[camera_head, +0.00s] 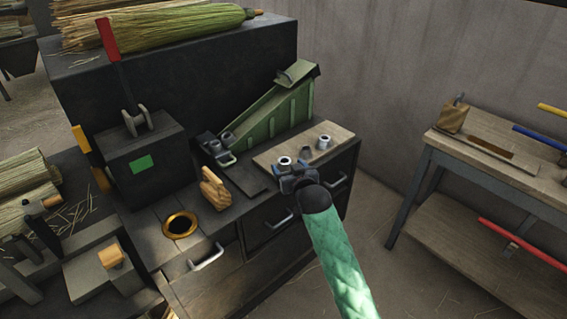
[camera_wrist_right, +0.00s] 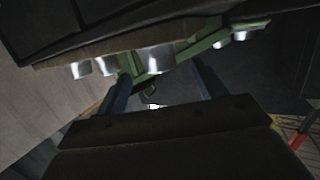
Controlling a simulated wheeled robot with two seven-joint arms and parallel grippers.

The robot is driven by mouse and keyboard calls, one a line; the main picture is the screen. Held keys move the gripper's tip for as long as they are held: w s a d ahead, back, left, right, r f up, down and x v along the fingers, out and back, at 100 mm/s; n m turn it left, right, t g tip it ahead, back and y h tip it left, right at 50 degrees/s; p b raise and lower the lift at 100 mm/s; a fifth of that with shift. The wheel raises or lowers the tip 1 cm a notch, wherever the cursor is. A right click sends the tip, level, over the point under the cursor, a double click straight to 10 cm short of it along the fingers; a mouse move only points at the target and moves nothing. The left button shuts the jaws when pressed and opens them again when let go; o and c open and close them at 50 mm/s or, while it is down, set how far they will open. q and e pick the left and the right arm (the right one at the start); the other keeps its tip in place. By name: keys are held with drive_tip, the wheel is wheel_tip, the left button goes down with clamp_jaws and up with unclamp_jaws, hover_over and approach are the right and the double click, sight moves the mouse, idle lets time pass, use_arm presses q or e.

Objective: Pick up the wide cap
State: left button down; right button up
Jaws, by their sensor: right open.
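Several small grey metal caps stand on a wooden board (camera_head: 268,157) at the right end of the dark bench. The nearest cap (camera_head: 285,162) has a bright rim and looks the widest, though I cannot be sure. A middle cap (camera_head: 306,152) and a far cap (camera_head: 323,142) stand behind it. My right gripper (camera_head: 295,178) is open, just in front of the nearest cap at the board's front edge. In the right wrist view my two dark fingers (camera_wrist_right: 165,85) are apart, with a silvery cap (camera_wrist_right: 155,60) near the gap between them. My left gripper is out of view.
A side table (camera_head: 480,160) stands right, across open floor.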

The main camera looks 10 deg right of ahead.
sight(283, 159)
drive_tip(key=shift+p+x, duration=0.75)
drive_tip(key=shift+x, duration=2.4)
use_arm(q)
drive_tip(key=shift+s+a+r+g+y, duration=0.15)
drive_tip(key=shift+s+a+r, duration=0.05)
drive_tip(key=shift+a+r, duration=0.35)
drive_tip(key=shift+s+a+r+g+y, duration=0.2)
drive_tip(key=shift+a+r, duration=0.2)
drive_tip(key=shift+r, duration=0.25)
use_arm(e)
drive_tip(key=c, duration=1.1)
